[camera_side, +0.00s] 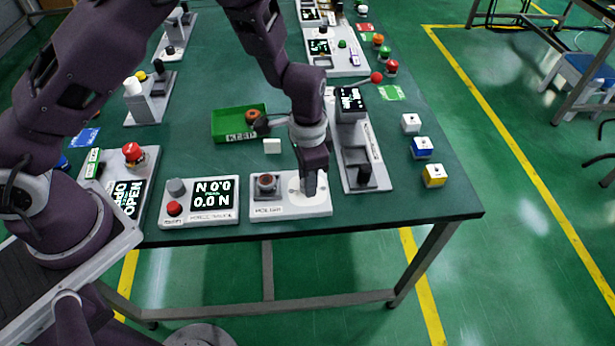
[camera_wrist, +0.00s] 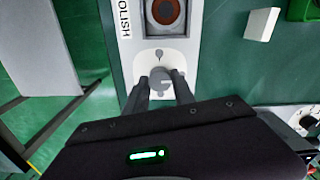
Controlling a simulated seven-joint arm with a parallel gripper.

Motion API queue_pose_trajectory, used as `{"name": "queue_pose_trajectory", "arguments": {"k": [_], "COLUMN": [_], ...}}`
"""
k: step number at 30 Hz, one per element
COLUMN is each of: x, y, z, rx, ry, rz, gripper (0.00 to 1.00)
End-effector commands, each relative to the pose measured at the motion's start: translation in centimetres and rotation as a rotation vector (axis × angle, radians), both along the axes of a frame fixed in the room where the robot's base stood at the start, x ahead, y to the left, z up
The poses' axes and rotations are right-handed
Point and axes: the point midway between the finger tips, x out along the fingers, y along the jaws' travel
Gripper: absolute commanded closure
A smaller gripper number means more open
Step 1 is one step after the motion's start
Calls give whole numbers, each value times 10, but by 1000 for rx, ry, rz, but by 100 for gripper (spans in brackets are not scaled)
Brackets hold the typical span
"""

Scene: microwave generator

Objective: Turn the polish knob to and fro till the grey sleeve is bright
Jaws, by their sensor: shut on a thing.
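The white polish panel (camera_side: 325,208) lies at the front edge of the table, and its POLISH label shows in the wrist view (camera_wrist: 125,50). My gripper (camera_side: 309,188) points down over the right part of the panel. In the wrist view its fingers (camera_wrist: 162,88) are shut on the grey polish knob (camera_wrist: 159,76), one on each side. A small pointer mark stands beyond the knob on its round dial. In the side view my fingers hide most of the knob.
A panel with a screen and red button (camera_side: 174,208) stands left of the polish panel. A grey device (camera_side: 362,155) stands close on the right. Behind are a small white block (camera_side: 272,146) and a green tray (camera_side: 222,126). Coloured cubes (camera_side: 422,147) line the right edge.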

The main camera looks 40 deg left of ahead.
Motion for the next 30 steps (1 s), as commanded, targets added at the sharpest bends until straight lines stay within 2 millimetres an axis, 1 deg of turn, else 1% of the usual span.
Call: {"name": "queue_pose_trajectory", "arguments": {"k": [5,11,30], "x": [0,0,0], "y": [0,1,0], "z": [0,1,1], "rx": [0,-1,-1], "ry": [0,-1,-1], "rz": [36,152,743], "gripper": [100,100,100]}}
